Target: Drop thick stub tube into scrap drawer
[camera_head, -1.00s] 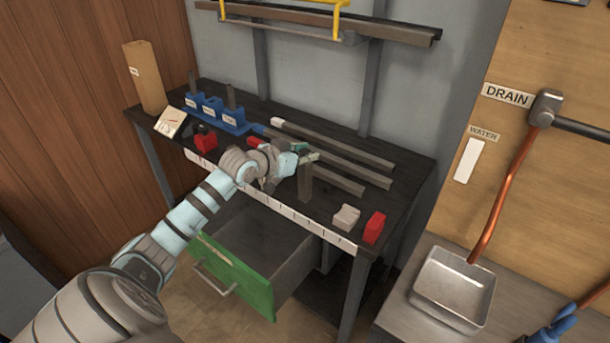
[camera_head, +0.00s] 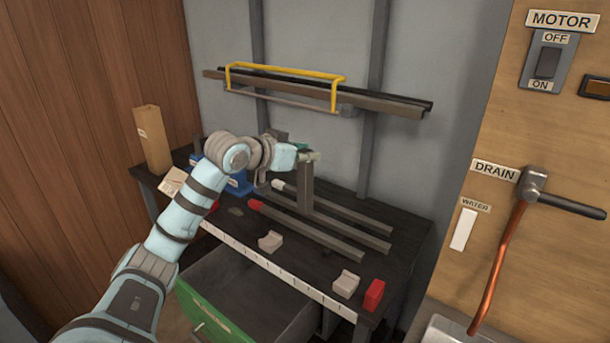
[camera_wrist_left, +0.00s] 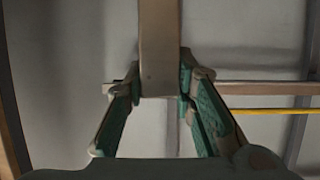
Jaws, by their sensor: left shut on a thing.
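My left gripper (camera_head: 306,155) is shut on a short grey square tube (camera_head: 306,187), which looks like the thick stub tube. The tube hangs upright, raised in front of the wall above the bench. In the left wrist view the stub tube (camera_wrist_left: 160,45) is clamped between both green-padded fingers of the left gripper (camera_wrist_left: 160,88). The scrap drawer, with a green front (camera_head: 212,316), is pulled open under the bench, below and left of the tube. Its inside is only partly visible. My right gripper is out of view.
The dark bench (camera_head: 400,232) carries long tubes (camera_head: 330,235), grey-white blocks (camera_head: 270,242), a red block (camera_head: 373,294) and a blue holder (camera_head: 238,184) partly behind my arm.

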